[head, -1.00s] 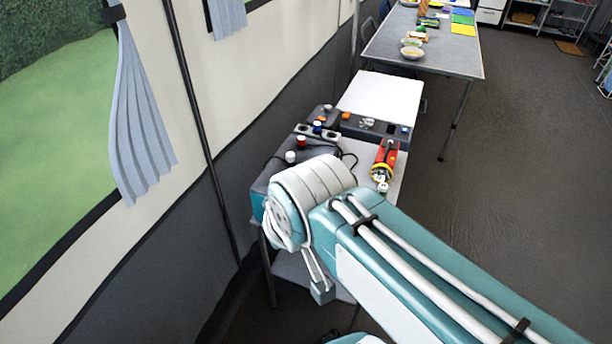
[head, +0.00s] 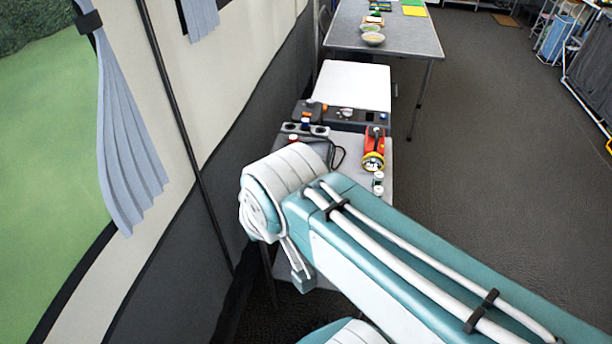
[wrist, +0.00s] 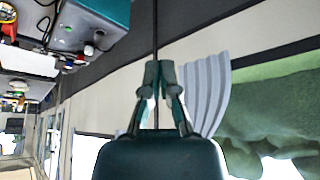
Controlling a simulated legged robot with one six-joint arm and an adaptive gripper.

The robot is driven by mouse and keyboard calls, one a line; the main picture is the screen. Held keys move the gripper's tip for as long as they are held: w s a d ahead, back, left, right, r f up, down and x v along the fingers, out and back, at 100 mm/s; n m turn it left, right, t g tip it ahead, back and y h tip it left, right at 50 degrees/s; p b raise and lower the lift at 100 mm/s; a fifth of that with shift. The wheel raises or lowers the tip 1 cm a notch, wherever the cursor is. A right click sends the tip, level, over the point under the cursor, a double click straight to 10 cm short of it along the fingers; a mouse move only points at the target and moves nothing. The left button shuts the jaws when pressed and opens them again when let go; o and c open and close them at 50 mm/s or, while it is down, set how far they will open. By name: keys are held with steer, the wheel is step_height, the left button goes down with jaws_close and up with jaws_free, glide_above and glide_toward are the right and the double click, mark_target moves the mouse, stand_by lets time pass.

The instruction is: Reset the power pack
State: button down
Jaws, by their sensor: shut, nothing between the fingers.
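A box-shaped unit with a teal face (wrist: 98,14) shows at the top left of the wrist view, which is upside down. Small red, white and blue knobs stand by it; I take it for the power pack, but cannot be sure. In the head view my arm hides most of that spot on the small table (head: 345,145). My gripper (wrist: 159,72) is shut and empty in the wrist view, pointing along the wall, apart from the unit. The gripper itself is hidden in the head view.
A dark panel (head: 345,115) and a white surface (head: 352,84) lie behind. The tent wall (head: 215,130) is close on the left; the floor right is open.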

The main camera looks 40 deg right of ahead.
steer(key=w+d+f+m+t+y, duration=0.1)
steer(key=w+d+f+m, duration=0.1)
steer(key=w+d+m, duration=0.45)
steer(key=w+d+f+m+t+y, duration=0.1)
steer(key=w+d+m, duration=0.2)
steer(key=w+m, duration=0.65)
steer(key=w+d+f+m+h, duration=0.1)
steer(key=d+f+m, duration=0.3)
steer(key=d, duration=0.5)
steer(key=w+d+f+m+t+h, duration=0.1)
steer(key=d+f+m, duration=0.3)
steer(key=d+m, duration=0.4)
steer(key=shift+w+d+m+t+h, duration=0.35)
steer(key=shift+w+h, duration=0.25)
steer(key=shift+w, duration=0.2)
steer(key=shift+f, duration=4.45)
